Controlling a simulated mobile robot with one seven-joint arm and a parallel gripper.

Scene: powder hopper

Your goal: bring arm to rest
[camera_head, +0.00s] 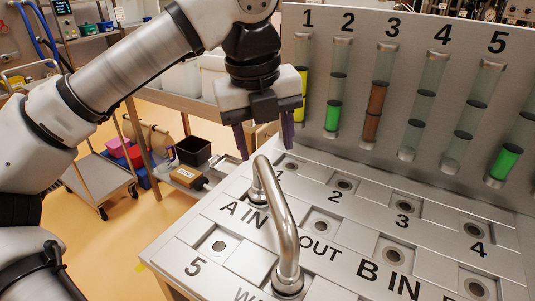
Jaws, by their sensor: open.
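My gripper (267,138) hangs at upper centre from my white and silver arm, which reaches in from the left. Its two purple-tipped fingers point down and are spread apart, with nothing seen between them. It is above the far left part of the metal panel (215,265), in front of the row of tubes. A curved metal pipe (279,212) rises from the panel just below and in front of the fingers. I see a gap between the fingertips and the pipe in the picture, but the depth between them is hard to tell.
An upright board (400,20) numbered 1 to 5 holds clear tubes with yellow, green (333,116) and brown (375,105) contents. The panel has several round ports (321,226). A trolley (100,175) and open floor (95,235) lie to the left.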

